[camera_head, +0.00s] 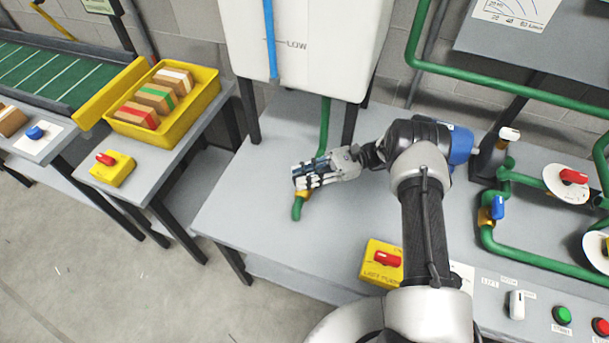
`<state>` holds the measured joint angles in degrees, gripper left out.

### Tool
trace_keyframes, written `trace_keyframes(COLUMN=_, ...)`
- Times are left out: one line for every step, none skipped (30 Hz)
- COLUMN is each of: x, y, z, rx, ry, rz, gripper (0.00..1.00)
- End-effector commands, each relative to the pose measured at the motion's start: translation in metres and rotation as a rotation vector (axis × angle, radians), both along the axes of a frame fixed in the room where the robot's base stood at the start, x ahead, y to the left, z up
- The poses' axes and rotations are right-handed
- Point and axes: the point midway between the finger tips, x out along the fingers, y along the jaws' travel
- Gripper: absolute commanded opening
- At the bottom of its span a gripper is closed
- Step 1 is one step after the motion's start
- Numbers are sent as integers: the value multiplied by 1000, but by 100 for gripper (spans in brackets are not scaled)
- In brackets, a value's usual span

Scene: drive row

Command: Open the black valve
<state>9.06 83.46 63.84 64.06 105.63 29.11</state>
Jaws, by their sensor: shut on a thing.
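A green pipe (325,125) drops from the white tank and ends in a short green spout (297,209). A small brass-coloured valve body (302,195) shows just above the spout. My gripper (304,178) reaches in from the right at this valve, with its fingers shut around the handle. The fingers cover the handle, so its colour and how far it is turned cannot be told. No flow shows at the spout.
The white tank (305,45) with a blue level strip stands behind my gripper. A yellow box with a red switch (388,259) sits near the front edge. Green pipes with a blue valve (497,207) and a red valve (573,176) are at right. The grey tabletop (245,205) left of my gripper is clear.

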Motion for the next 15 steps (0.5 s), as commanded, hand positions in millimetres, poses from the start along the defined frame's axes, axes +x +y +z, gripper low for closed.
trace_keyframes(x=0, y=0, z=0, rx=0, ry=1, rz=1, gripper=0)
trace_keyframes(x=0, y=0, z=0, rx=0, ry=1, rz=1, gripper=0)
trace_keyframes(x=0, y=0, z=0, rx=0, ry=1, rz=0, gripper=0)
trace_keyframes(x=0, y=0, z=0, rx=0, ry=1, rz=0, gripper=0)
trace_keyframes(x=0, y=0, z=0, rx=1, ry=1, rz=0, gripper=0)
trace_keyframes(x=0, y=0, z=0, rx=1, ry=0, rz=0, gripper=24)
trace_keyframes(x=0, y=0, z=0, rx=1, ry=0, rz=0, gripper=26)
trace_keyframes(x=0, y=0, z=0, rx=1, ry=0, rz=0, gripper=28)
trace_keyframes(x=0, y=0, z=0, rx=1, ry=0, rz=0, gripper=31)
trace_keyframes(x=0, y=0, z=0, rx=1, ry=0, rz=0, gripper=33)
trace_keyframes(x=0, y=0, z=0, rx=1, ry=0, rz=0, gripper=35)
trace_keyframes(x=0, y=0, z=0, rx=1, ry=0, rz=0, gripper=37)
trace_keyframes(x=0, y=0, z=0, rx=1, ry=0, rz=0, gripper=39)
trace_keyframes(x=0, y=0, z=0, rx=1, ry=0, rz=-1, gripper=41)
trace_keyframes(x=0, y=0, z=0, rx=1, ry=0, rz=-1, gripper=42)
